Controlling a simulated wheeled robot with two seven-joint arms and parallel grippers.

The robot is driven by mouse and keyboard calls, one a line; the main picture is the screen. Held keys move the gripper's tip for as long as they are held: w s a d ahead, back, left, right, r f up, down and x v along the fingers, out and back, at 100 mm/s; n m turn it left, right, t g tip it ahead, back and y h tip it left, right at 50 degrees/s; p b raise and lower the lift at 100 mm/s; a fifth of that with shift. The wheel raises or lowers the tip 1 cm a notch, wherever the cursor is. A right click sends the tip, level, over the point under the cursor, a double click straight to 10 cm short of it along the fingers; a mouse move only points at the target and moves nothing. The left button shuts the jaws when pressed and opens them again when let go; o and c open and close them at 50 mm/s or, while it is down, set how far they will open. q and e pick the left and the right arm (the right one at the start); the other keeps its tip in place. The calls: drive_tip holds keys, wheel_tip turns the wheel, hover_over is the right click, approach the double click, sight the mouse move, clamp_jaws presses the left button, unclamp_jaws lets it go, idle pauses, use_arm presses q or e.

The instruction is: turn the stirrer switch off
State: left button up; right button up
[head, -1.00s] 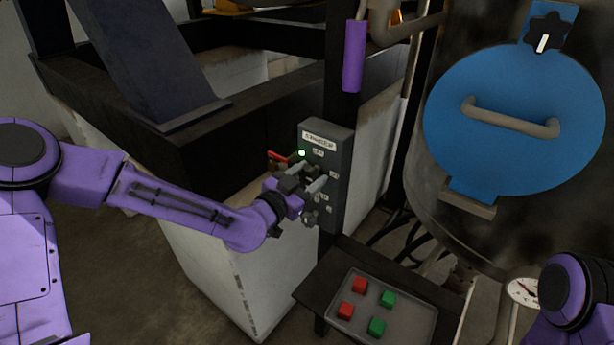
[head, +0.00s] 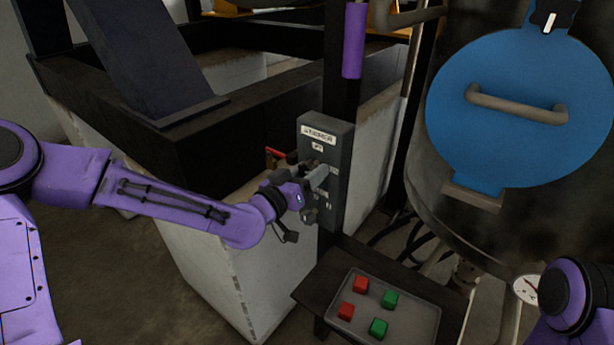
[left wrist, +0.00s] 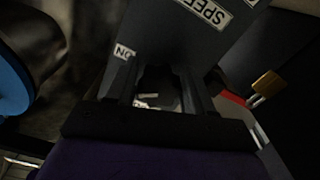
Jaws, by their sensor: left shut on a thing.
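A grey control box (head: 341,160) with a header plate and small labels stands on the frame's corner post. My left gripper (head: 318,183) is at the front of the box, shut on the stirrer switch, which it mostly hides. In the left wrist view the two dark fingers (left wrist: 160,95) are close to the box face, with a dark part bearing a pale mark between them. An ON label (left wrist: 124,52) shows beside the fingers there. The switch's exact setting is hard to tell. My right gripper is out of view; only part of that arm shows at lower right.
A red handle (head: 277,153) is left of the box, close to my gripper; a brass padlock (left wrist: 267,85) shows in the wrist view. Below, a tray (head: 405,332) holds red and green blocks. A vessel with a blue round hatch (head: 510,145) stands at right.

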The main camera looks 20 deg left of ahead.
use_arm(q)
drive_tip(key=n+b, duration=0.2)
drive_tip(key=n, duration=0.3)
drive_tip(key=shift+d+n, duration=0.1)
drive_tip(key=shift+n, duration=0.2)
drive_tip(key=n+b, duration=0.1)
drive_tip(key=n, duration=0.4)
drive_tip(key=shift+s+r+n+b, duration=0.1)
drive_tip(key=shift+r+n+b, duration=0.05)
drive_tip(key=shift+n+b, duration=0.2)
drive_tip(key=o, duration=0.9)
drive_tip(key=shift+o, duration=0.3)
